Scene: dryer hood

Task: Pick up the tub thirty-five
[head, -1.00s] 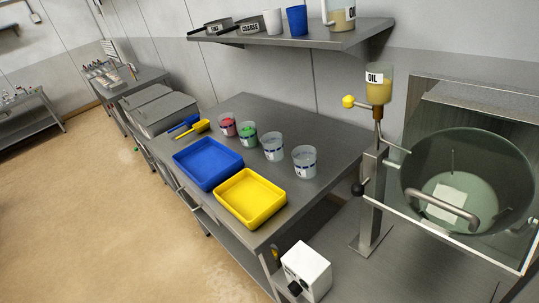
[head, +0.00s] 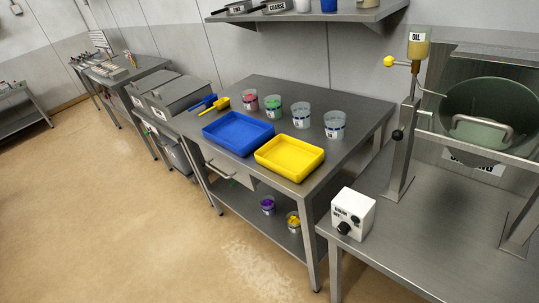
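Several clear tubs stand in a row on the steel table behind the trays. One holds something red (head: 250,100), one something green (head: 273,107). Two look clear or pale, a middle one (head: 301,116) and a right one (head: 335,125). On the table's lower shelf stand a tub with purple contents (head: 268,206) and a tub with yellow contents (head: 293,222). The labels are too small to read, so I cannot tell which tub is thirty-five. My gripper is not in view.
A blue tray (head: 238,134) and a yellow tray (head: 290,158) lie at the steel table's (head: 345,160) front. Blue and yellow scoops (head: 213,106) lie at its left. A white control box (head: 352,214) and oil stand (head: 403,150) are at right. The floor (head: 130,230) in front is open.

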